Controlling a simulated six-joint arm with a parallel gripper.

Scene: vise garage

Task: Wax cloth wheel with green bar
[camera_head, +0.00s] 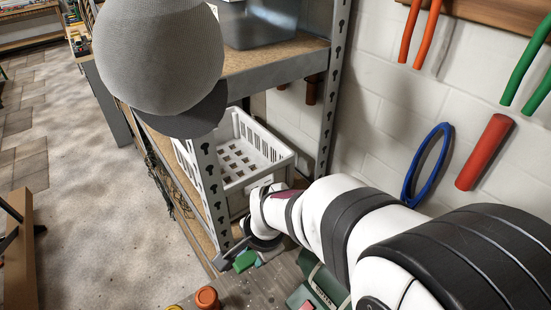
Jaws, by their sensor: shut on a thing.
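My gripper (246,248) is at the end of my white and black arm, low over the bench beside the foot of the shelf post. It is small in view, and its fingers are partly hidden by the wrist. A green bar (245,261) shows right at the fingertips, and my gripper appears shut on it. A pale grey block (268,254) is just right of the green bar. I cannot make out the cloth wheel; my arm covers part of the bench.
A green vise-like body (325,288) is under my arm. An orange round pot (207,298) stands at the bench's front. A metal shelf post (211,190) rises close by, with a white basket (252,135) behind. A grey cap (160,55) hangs above. Tools hang on the wall.

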